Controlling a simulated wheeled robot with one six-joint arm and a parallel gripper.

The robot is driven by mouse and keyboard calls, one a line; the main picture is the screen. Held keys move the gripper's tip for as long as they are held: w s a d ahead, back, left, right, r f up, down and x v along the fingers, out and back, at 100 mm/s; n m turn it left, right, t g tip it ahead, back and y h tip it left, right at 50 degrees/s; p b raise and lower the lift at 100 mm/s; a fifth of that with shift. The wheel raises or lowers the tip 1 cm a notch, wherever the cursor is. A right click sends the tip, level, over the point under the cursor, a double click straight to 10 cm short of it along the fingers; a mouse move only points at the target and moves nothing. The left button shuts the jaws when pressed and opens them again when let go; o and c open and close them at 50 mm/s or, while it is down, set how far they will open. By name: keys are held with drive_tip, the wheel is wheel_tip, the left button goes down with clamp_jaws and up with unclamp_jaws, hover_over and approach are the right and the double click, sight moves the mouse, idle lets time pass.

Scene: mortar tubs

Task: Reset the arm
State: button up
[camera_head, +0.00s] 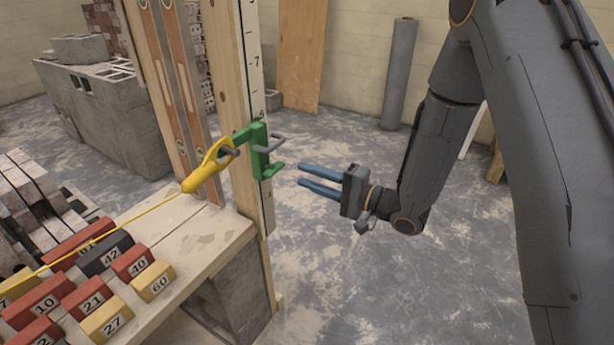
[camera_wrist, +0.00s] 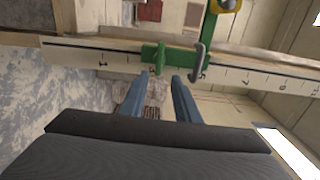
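My gripper (camera_head: 302,174) has two blue fingers with a gap between them. It is open and empty, in the air to the right of the wooden post. The fingers point left toward a green clamp (camera_head: 262,150) on the post, with a small gap between fingertips and clamp. In the wrist view my gripper (camera_wrist: 156,82) shows its fingers apart, with the green clamp (camera_wrist: 172,55) just beyond the fingertips. My arm comes in from the upper right and bends at the wrist.
A yellow line holder (camera_head: 208,166) hooks onto the clamp, its string running left over the bench. The wooden post (camera_head: 232,100) carries a ruler strip. Numbered blocks (camera_head: 98,290) lie on the wooden bench (camera_head: 190,240). A grey roll (camera_head: 398,75) stands behind. The floor around my gripper is clear.

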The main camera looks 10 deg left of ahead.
drive_tip(key=w+d+n+t+h, duration=0.1)
drive_tip(key=w+d+t+h, duration=0.2)
drive_tip(key=w+d+h, duration=0.35)
drive_tip(key=s+d+n+g+h, duration=0.1)
drive_tip(key=s+d+h, duration=0.15)
drive_tip(key=d, duration=0.35)
drive_tip(key=s+d+h, duration=0.1)
drive_tip(key=d+h, duration=0.3)
drive_tip(key=d, duration=0.3)
drive_tip(key=s+d+n+g+h+p, duration=0.1)
drive_tip(key=s+d+g+h, duration=0.3)
drive_tip(key=s+d, duration=0.5)
drive_tip(key=s+r+n+g, duration=0.1)
drive_tip(key=s+g, duration=0.3)
drive_tip(key=s, duration=1.3)
drive_tip(key=shift+r+n+g, duration=0.3)
drive_tip(key=shift+r+g, duration=0.1)
drive_tip(key=shift+r, duration=0.35)
